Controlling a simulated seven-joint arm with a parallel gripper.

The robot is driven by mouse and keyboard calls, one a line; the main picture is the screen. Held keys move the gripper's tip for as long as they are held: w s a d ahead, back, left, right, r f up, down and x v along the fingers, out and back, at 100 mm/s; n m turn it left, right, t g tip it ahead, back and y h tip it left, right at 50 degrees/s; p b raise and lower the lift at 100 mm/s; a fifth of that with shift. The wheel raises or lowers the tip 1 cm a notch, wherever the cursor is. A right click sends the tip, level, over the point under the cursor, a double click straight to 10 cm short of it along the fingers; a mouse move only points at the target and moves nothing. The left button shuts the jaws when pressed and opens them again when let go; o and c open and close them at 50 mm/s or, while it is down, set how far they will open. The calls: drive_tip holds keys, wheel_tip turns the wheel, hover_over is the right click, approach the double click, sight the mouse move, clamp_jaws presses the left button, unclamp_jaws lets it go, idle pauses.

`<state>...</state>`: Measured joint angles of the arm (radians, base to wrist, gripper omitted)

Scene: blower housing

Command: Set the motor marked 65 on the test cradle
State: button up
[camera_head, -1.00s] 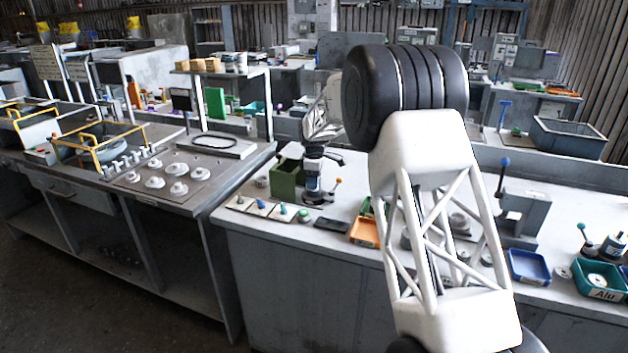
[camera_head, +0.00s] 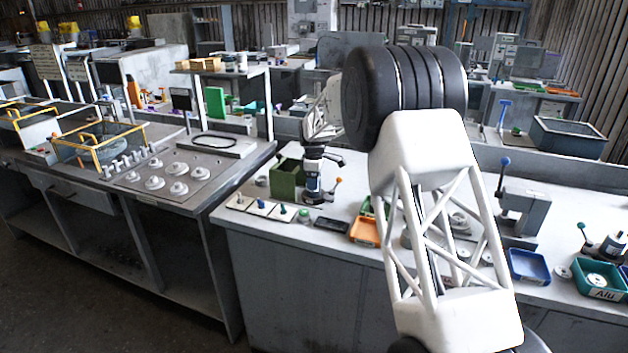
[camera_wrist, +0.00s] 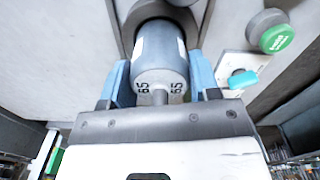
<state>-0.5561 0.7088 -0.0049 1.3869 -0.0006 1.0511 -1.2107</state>
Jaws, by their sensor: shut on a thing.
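The motor marked 65 (camera_wrist: 160,62) is a grey cylinder with a short shaft pointing back at my gripper. It sits between the blue fingers of my gripper (camera_wrist: 160,82), which is shut on it. Its far end meets a dark round holder (camera_wrist: 127,22), probably the test cradle; I cannot tell whether the motor is fully seated. In the head view my gripper (camera_head: 313,178) points down over a black base (camera_head: 315,198) on the bench, beside an orange-tipped lever. The motor is small and mostly hidden there.
White plates with coloured knobs (camera_head: 262,207) and a green button (camera_wrist: 277,38) lie close by. A green box (camera_head: 285,180) stands just left of the gripper, and an orange tray (camera_head: 364,231) to the right. My own arm hides part of the bench.

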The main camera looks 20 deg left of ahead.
drive_tip(key=shift+f, duration=0.2)
drive_tip(key=o, duration=1.6)
drive_tip(key=shift+f, duration=0.1)
drive_tip(key=shift+r, duration=3.75)
